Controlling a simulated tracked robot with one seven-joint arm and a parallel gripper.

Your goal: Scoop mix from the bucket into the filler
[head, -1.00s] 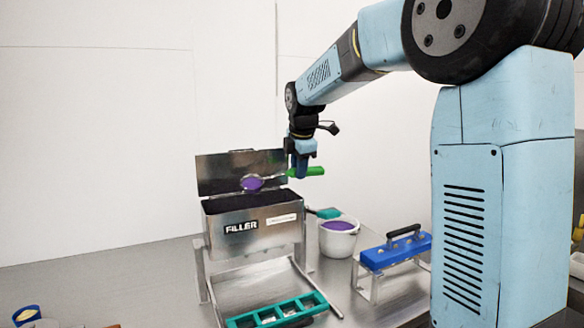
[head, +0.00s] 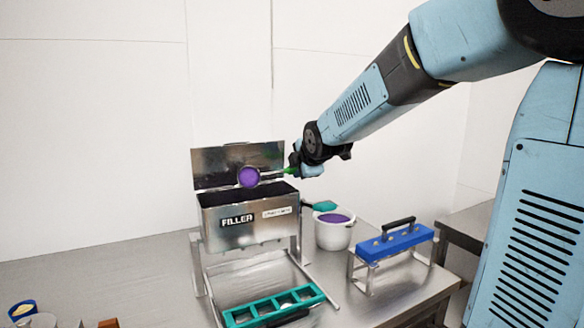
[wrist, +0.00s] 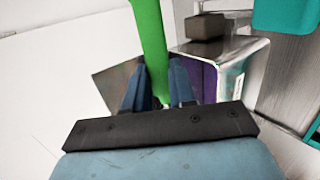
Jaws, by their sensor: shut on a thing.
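The scoop (head: 249,177) has a round bowl showing purple mix and a green handle (wrist: 149,40). My gripper (head: 293,170) is shut on the green handle, and the fingers also show around it in the wrist view (wrist: 158,82). The scoop bowl is above the open filler (head: 240,222), in front of its raised lid (head: 210,165). The bowl is tilted, its round purple face toward the head camera. In the wrist view purple shows inside the filler (wrist: 206,82). The white bucket (head: 333,235) with purple mix stands right of the filler.
A teal mould tray (head: 240,318) lies in front of the filler. A blue block with a black handle (head: 395,243) sits on a metal stand at right. A teal item (head: 318,206) is between filler and bucket.

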